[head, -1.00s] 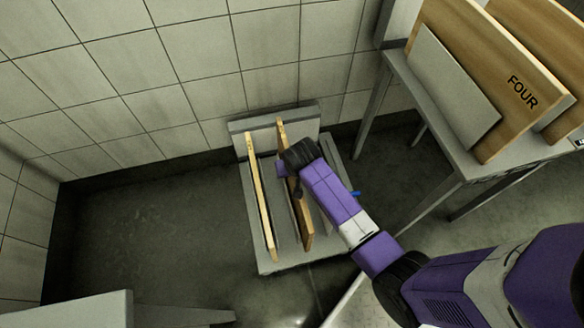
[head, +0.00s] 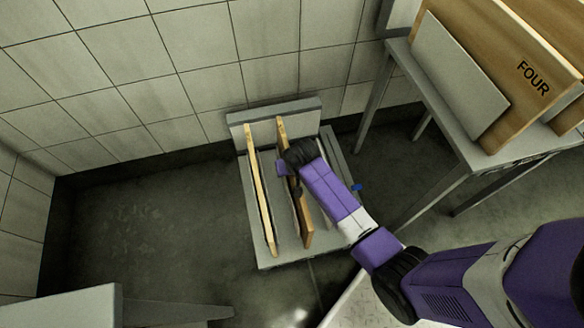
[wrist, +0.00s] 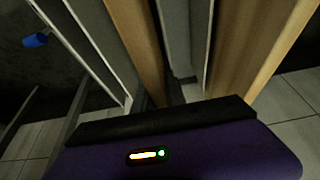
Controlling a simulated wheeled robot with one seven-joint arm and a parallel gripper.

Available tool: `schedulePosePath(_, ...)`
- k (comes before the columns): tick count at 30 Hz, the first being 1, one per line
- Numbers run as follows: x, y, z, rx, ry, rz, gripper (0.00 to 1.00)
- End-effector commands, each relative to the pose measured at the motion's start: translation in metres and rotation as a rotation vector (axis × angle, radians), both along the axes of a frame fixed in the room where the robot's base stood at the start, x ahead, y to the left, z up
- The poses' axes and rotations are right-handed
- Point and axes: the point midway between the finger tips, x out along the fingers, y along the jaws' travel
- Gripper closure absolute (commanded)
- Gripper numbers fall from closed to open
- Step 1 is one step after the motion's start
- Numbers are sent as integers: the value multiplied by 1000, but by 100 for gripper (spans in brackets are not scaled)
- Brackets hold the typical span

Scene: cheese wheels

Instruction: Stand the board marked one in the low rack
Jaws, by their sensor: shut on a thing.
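The low rack (head: 283,262) is a grey floor stand with a raised back panel, against the tiled wall. Two wooden boards stand on edge in it, side by side. My gripper (head: 290,168) is shut on the right-hand board (head: 305,230), near its far upper part; my arm hides some of it. No marking shows on this board, so I cannot read its number. In the wrist view the held board (wrist: 137,45) rises in front of my gripper (wrist: 165,118), whose fingertips are not clear. The left-hand board (head: 261,200) stands apart from it.
A grey table (head: 470,150) at the right bears boards, one marked FOUR (head: 533,78). A small blue thing (head: 357,187) is at the rack's right side. Another grey surface (head: 60,305) is at the lower left. The floor left of the rack is clear.

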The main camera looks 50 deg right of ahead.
Motion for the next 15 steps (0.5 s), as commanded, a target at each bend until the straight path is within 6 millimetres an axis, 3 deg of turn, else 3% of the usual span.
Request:
schedulePosePath(1, 2, 0, 2, -1, -4, 0, 78)
schedulePosePath(4, 1, 0, 1, -1, -3, 0, 58)
schedulePosePath(15, -2, 1, 3, 1, 3, 1, 58)
